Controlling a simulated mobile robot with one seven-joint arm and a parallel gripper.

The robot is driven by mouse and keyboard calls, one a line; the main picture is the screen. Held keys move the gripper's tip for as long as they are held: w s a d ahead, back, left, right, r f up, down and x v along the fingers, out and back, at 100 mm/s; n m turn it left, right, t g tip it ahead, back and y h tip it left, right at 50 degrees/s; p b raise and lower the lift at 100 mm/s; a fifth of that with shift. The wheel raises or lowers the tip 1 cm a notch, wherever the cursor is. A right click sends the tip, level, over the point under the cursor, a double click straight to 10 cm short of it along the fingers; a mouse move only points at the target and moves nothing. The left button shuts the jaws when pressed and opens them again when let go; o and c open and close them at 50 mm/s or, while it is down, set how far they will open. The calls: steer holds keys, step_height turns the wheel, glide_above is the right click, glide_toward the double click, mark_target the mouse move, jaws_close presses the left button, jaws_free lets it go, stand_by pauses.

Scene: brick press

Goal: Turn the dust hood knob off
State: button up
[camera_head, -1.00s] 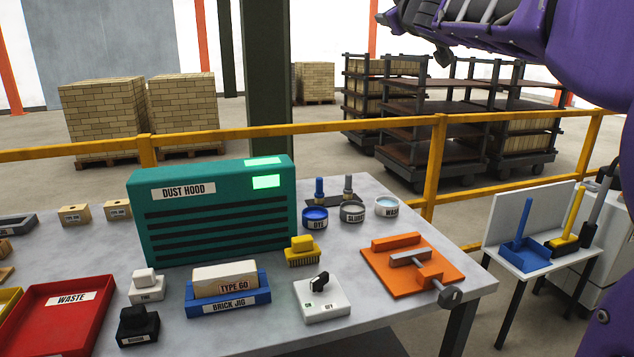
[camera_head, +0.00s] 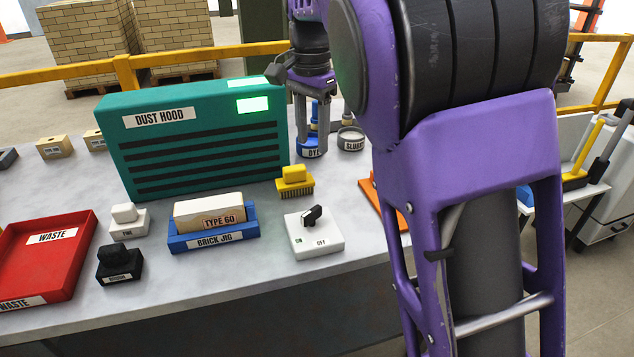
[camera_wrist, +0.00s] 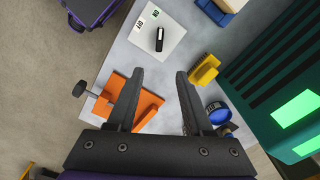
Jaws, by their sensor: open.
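The dust hood knob is a black lever (camera_head: 312,215) on a white box (camera_head: 326,242) with ON at left and OFF at right, at the table's front. In the wrist view the lever (camera_wrist: 160,38) lies near the top, beyond the fingertips, and its pale-marked end points towards the green ON label. The teal dust hood (camera_head: 180,125) stands behind, with its green panel lit. My gripper (camera_head: 315,148) is open and empty, pointing down behind and above the knob box. Its two fingers (camera_wrist: 160,74) are apart in the wrist view and touch nothing visible.
A yellow brush (camera_head: 295,180) lies behind the knob box, and a brick jig (camera_head: 190,243) stands left of it. The dye cup (camera_head: 310,150) is close to my gripper. An orange fixture (camera_head: 378,205) is partly hidden by my arm.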

mark_target(311, 210)
steer(key=f+b, duration=0.1)
steer(key=f, duration=0.5)
steer(key=f+b, duration=0.1)
steer(key=f, duration=0.4)
steer(key=f+b, duration=0.1)
steer(key=f, duration=0.5)
steer(key=shift+s+a+f+b, duration=0.2)
steer(key=shift+s+f+b, duration=0.1)
steer(key=shift+b, duration=0.1)
steer(key=shift+w, duration=0.1)
steer(key=shift+c, duration=0.3)
jaws_close()
